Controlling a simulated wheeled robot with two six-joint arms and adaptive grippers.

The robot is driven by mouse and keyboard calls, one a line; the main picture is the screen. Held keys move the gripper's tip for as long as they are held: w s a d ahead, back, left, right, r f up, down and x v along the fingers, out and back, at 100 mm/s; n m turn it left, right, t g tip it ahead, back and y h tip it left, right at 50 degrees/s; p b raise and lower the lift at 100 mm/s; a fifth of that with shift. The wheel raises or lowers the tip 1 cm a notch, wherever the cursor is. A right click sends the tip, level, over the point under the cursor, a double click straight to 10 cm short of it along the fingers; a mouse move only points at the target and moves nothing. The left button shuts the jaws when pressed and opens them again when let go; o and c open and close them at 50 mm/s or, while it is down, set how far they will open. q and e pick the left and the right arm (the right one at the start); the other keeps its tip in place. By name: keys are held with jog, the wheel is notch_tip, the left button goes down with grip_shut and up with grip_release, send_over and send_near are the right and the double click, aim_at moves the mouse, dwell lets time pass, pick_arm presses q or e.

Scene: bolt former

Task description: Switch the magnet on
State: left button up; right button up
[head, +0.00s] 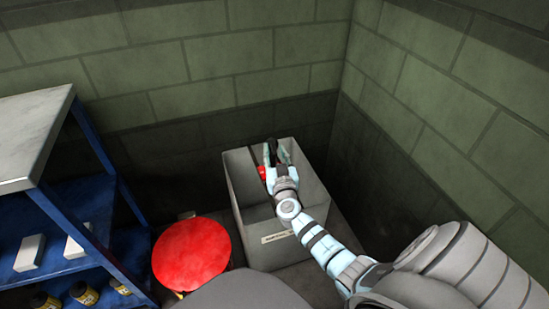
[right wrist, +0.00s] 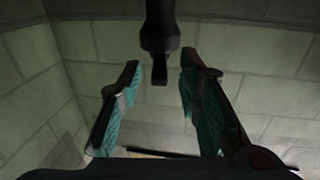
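My right gripper (head: 273,155) reaches over the grey bin (head: 236,193) in the corner, its fingers pointing away toward the back wall. In the right wrist view its two fingers (right wrist: 155,90) stand well apart, with teal inner pads. A dark cylindrical part with a narrower tip (right wrist: 160,40) hangs down from the top of that view, between the fingers and apart from both. I cannot tell whether it is the magnet or its switch. A small red part (head: 262,173) shows just left of the gripper in the head view; the gripper partly hides the area. My left gripper is out of view.
A red round top (head: 190,253) stands left of the bin. A blue-framed shelf (head: 95,140) with a grey top (head: 35,130) holds white boxes (head: 30,252) and several dark, yellow-marked containers (head: 84,293). Green block walls (head: 440,110) close in behind and at right.

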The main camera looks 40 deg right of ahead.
jog(key=shift+c, duration=0.2)
grip_shut()
jog(key=shift+s+d+r+n+t+y+p, duration=0.15)
jog(key=shift+d+n+t+y+p, duration=0.15)
jog(key=shift+n+y+p, duration=0.15)
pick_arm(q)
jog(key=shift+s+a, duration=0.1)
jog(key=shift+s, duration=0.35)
pick_arm(e)
jog(key=shift+d+n+t+y, duration=0.15)
jog(key=shift+n+t+y, duration=0.2)
jog(key=shift+y, duration=0.3)
grip_release()
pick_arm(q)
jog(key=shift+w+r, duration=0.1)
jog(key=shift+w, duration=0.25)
pick_arm(e)
jog(key=shift+o, duration=0.2)
